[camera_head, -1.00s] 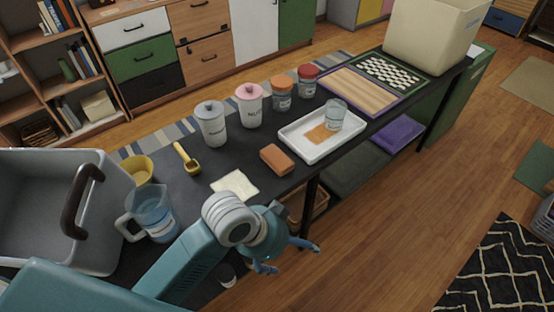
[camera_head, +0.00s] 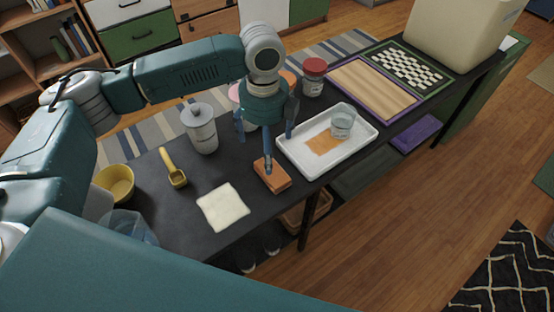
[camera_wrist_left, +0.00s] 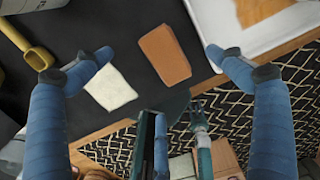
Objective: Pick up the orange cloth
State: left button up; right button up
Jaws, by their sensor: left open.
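A flat orange cloth (camera_head: 321,144) lies in the white tray (camera_head: 290,157), with a clear glass (camera_head: 342,124) standing at its upper right edge. Part of it shows at the top of the left wrist view (camera_wrist_left: 262,8). A thick orange block (camera_head: 276,183), perhaps a sponge or folded cloth, lies on the dark table left of the tray. My left gripper (camera_head: 266,142) is open and empty over this block, fingers pointing down. One finger overlaps the block in the head view; contact cannot be told. The left wrist view shows the block (camera_wrist_left: 165,55) between the spread fingers.
A cream cloth (camera_head: 222,207), a yellow scoop (camera_head: 175,172), a yellow bowl (camera_head: 116,182) and a lidded canister (camera_head: 202,132) stand or lie to the left. A red-lidded jar (camera_head: 313,80) and a wooden board (camera_head: 377,87) are behind the tray.

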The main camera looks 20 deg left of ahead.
pick_arm(q)
jog(key=f, duration=0.1)
jog(key=s+f, duration=0.1)
jog(key=f, duration=0.2)
jog(key=shift+s+d, duration=0.1)
jog(key=shift+s, duration=0.2)
jog(key=f+p, duration=0.1)
jog(key=f, duration=0.3)
jog(key=shift+d+f, duration=0.1)
jog(key=shift+d, duration=0.1)
jog(key=shift+f, duration=0.4)
jog(key=shift+w+f, duration=0.1)
jog(key=shift+f, duration=0.05)
jog(key=c, duration=1.1)
jog(key=shift+r, duration=0.2)
jog(key=shift+c, duration=0.2)
notch_tip(320, 180, up, 20)
jog(key=shift+f+b, duration=0.1)
jog(key=shift+b, duration=0.3)
jog(key=shift+c, duration=0.2)
pick_arm(e)
jog(key=shift+g, duration=0.3)
jog(key=s, duration=0.5)
jog(key=shift+s, duration=0.25)
